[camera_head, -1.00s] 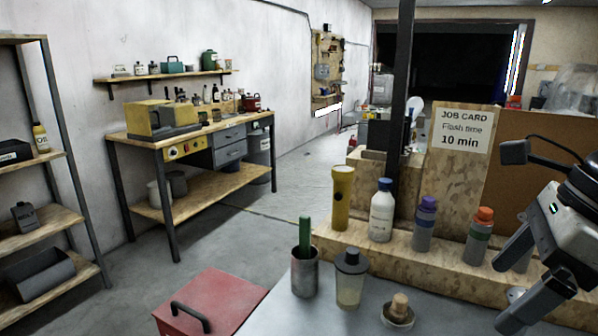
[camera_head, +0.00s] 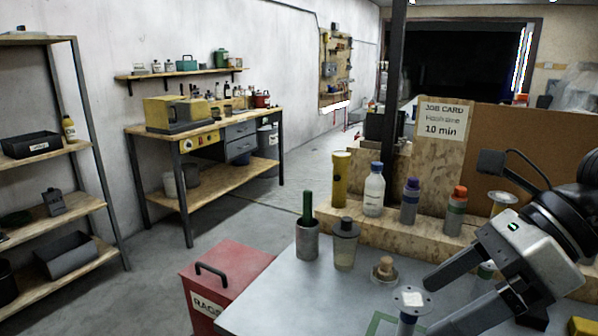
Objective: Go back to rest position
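My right gripper (camera_head: 436,306) reaches in from the right over the grey table (camera_head: 270,303). Its two fingers are apart and point left. I see nothing clearly held between the fingers. My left gripper is out of view.
On the table stand a metal cup with a green handle (camera_head: 307,238), a dark-lidded jar (camera_head: 345,245) and a small dish (camera_head: 384,271). Several bottles line the wooden ledge (camera_head: 330,212). A red box (camera_head: 235,270) stands left of the table.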

